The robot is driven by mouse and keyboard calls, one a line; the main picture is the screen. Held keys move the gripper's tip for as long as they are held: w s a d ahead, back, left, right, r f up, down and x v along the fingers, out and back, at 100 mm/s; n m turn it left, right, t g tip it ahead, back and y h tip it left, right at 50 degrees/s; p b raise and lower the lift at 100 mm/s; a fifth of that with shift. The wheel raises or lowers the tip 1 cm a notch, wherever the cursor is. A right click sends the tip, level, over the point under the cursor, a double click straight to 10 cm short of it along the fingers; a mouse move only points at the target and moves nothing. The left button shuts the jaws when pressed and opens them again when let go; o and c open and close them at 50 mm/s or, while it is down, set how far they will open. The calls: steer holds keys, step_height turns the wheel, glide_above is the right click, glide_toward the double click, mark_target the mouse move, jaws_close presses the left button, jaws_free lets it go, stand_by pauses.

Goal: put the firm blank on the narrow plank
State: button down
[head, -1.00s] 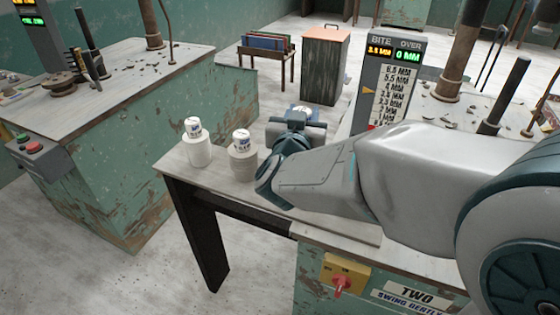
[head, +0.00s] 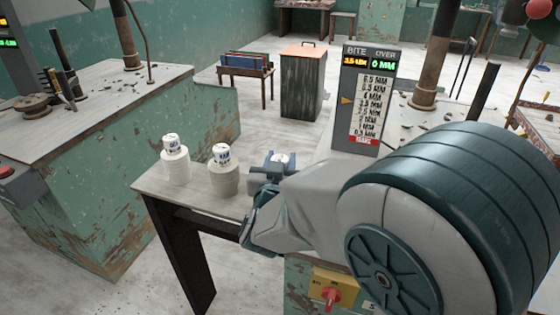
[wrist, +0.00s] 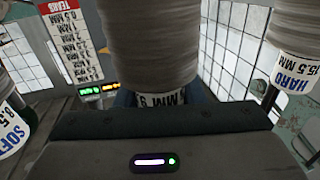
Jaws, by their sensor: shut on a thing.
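My gripper (head: 280,170) is shut on a grey clay blank (wrist: 153,45), whose white labelled top (head: 283,158) shows between the jaws in the head view. In the wrist view only the "MM" edge of its label shows, so its hardness word is hidden. A paler blank (head: 176,165) and a greyer blank (head: 223,180) stand upright to the left of my gripper on a pale board-topped stand (head: 150,185). The wrist view shows a blank marked SOFT (wrist: 12,130) at left and one marked HARD (wrist: 295,65) at right. I cannot pick out a separate narrow plank.
A display post (head: 368,100) reading BITE and OVER stands beyond my arm. A red switch on a yellow box (head: 332,292) is at the front. A green workbench (head: 90,220) stands at left. A cabinet (head: 303,85) and book rack (head: 245,68) are farther back.

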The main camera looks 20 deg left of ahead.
steer(key=c, duration=0.9)
jaws_free()
steer(key=shift+f, duration=0.1)
steer(key=shift+c, duration=0.2)
steer(key=shift+r, duration=0.25)
steer(key=s+d, duration=0.1)
steer(key=s, duration=1.1)
steer(key=shift+d+p, duration=0.2)
steer(key=shift+p, duration=0.25)
steer(key=shift+f, duration=0.1)
